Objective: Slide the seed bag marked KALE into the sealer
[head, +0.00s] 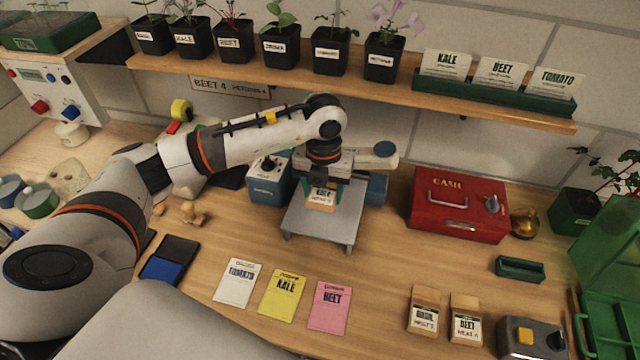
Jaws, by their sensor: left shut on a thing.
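My left gripper (322,178) reaches over the sealer and points down. It is shut on a small brown seed bag (320,198) with a white label that seems to read KALE; its lower label line is too small to read surely. My arm hides part of the sealer. My right gripper is out of view.
Two other seed bags, one marked BEET (465,318) and another (424,308), stand at the front right. Flat TOMATO (238,281), yellow KALE (282,295) and pink BEET (329,306) packets lie in front. A red cash box (457,209) stands right; a shelf (400,83) hangs above.

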